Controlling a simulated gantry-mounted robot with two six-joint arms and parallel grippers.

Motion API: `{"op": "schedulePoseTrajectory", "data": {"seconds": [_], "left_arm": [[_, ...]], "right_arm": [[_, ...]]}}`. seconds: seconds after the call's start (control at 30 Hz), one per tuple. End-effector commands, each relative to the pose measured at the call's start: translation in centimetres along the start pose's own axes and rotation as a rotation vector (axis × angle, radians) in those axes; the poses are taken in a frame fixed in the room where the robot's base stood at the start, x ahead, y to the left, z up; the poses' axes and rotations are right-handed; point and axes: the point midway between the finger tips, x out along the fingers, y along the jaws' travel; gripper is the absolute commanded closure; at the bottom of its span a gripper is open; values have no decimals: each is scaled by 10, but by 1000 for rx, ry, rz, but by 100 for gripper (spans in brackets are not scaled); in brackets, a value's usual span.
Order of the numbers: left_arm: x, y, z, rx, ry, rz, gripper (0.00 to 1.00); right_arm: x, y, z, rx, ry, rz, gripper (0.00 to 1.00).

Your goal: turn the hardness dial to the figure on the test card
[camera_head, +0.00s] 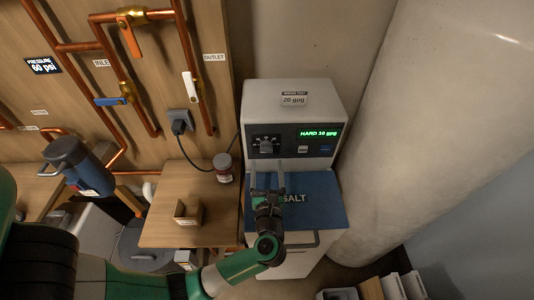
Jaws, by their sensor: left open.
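The hardness dial (266,146) is a dark knob on the black front panel of the softener head (264,95). The test card (293,100) on top of the head reads 20 gpg. Contact with the dial is not seen. My right gripper is not in view.
A light button (303,149) and a blue button (325,149) sit right of the dial. A jar (223,167) and an open wooden box (189,213) stand on the small table (160,195). Copper pipes and valves line the left wall. A large pale tank (430,110) stands at right.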

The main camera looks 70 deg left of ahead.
Motion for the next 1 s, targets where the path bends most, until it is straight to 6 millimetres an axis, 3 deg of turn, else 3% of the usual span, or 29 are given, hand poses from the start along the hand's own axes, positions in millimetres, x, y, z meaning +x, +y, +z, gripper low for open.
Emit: {"op": "schedulePoseTrajectory", "data": {"seconds": [0.1,0.23,0.6,1.0], "left_arm": [[27,1,1,0,-1,5,21],[45,0,1,0,-1,3,21],[53,0,1,0,-2,-1,23],[53,0,1,0,-2,-1,95]], "right_arm": [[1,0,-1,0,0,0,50],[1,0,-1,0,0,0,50],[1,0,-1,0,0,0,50],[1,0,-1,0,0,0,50]]}}
